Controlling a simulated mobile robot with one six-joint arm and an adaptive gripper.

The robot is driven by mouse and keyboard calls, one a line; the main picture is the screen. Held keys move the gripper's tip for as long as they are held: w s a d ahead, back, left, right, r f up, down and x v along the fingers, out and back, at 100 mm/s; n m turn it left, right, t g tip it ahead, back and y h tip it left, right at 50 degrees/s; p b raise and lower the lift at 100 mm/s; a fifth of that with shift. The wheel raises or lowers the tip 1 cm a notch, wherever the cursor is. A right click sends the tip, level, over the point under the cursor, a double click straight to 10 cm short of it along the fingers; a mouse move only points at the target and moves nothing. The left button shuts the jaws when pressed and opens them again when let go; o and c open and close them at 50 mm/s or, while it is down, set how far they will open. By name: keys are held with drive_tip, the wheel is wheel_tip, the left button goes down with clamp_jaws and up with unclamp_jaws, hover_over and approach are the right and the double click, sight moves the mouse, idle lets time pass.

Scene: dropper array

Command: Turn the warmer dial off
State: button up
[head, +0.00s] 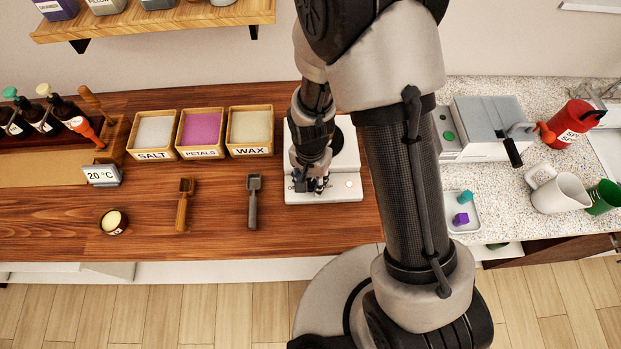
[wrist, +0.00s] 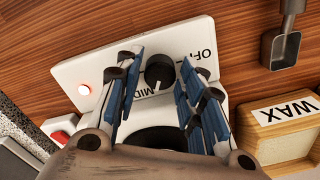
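The warmer (head: 348,160) is a white unit on the wooden counter, partly hidden by my arm in the head view. In the wrist view its sloped white front panel (wrist: 108,72) carries a black dial (wrist: 159,73) with a white pointer mark directed toward the "MID" label. The "OFF" label lies to the right of the dial. An indicator light (wrist: 84,89) on the panel glows. My gripper (wrist: 161,62) is open, with its blue-padded fingers on either side of the dial and visible gaps to it. It also shows over the panel in the head view (head: 311,187).
Salt (head: 154,156), petals (head: 201,154) and wax (head: 250,152) boxes stand left of the warmer. A grey scoop (head: 253,207) and a wooden scoop (head: 184,210) lie in front of them. A small tray (head: 474,226) with coloured pieces is to the right.

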drive_tip(key=shift+c, duration=0.3)
drive_tip(key=c, duration=0.7)
drive_tip(key=shift+n, duration=0.4)
drive_tip(key=n+b, duration=0.1)
drive_tip(key=n, duration=0.3)
drive_tip(key=shift+n, duration=0.3)
drive_tip(key=n, duration=0.5)
drive_tip(key=shift+n+b, duration=0.3)
drive_tip(key=shift+b, duration=0.05)
drive_tip(key=n, duration=0.6)
drive_tip(key=shift+b, duration=0.3)
drive_tip(key=n, duration=0.6)
drive_tip(key=shift+n, duration=0.4)
